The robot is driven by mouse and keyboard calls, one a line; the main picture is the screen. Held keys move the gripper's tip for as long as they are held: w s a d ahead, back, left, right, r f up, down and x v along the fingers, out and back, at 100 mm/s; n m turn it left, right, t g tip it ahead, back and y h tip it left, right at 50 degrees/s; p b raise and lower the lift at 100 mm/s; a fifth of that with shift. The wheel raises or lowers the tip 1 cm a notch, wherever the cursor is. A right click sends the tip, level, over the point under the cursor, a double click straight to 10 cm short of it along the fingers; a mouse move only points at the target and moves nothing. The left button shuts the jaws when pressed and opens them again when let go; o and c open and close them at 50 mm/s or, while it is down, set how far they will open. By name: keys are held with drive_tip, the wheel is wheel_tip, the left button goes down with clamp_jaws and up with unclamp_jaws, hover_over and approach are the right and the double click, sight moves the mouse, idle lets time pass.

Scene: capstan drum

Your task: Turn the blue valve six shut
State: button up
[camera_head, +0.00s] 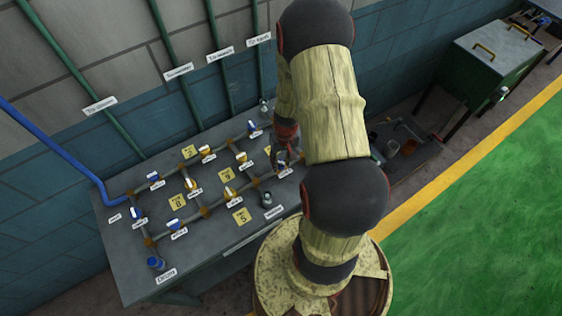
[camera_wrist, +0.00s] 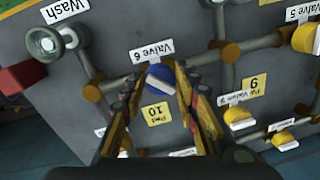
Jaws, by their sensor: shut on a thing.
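The blue valve six (camera_wrist: 159,80) shows in the wrist view, just below its upside-down "Valve 6" label (camera_wrist: 152,51). It has a blue round body with a white bar-shaped handle. My gripper (camera_wrist: 166,78) reaches in from below, with one finger on each side of the valve, and is shut on it. In the head view my gripper (camera_head: 284,140) is over the right part of the pipe panel, and my arm hides part of that area.
The grey bench (camera_head: 225,265) carries brown-jointed pipes, several yellow and blue-white valves and yellow number plates. Close by in the wrist view are the Wash fitting (camera_wrist: 45,42), a red block (camera_wrist: 18,78) and yellow valve 5 (camera_wrist: 305,38). Open green floor (camera_head: 480,220) lies right.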

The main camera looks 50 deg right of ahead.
sight(283, 164)
drive_tip(key=m, duration=0.4)
drive_tip(key=shift+r+p, duration=0.1)
drive_tip(key=shift+p, duration=0.3)
drive_tip(key=shift+a+m+h+p, duration=0.1)
drive_tip(key=shift+m+h+p, duration=0.45)
drive_tip(key=shift+m, duration=1.65)
drive_tip(key=shift+y+p, duration=0.25)
drive_tip(key=shift+p, duration=0.05)
drive_tip(key=o, duration=1.2)
drive_tip(key=shift+c, duration=0.2)
wheel_tip(283, 164, up, 12)
drive_tip(key=shift+s, duration=0.4)
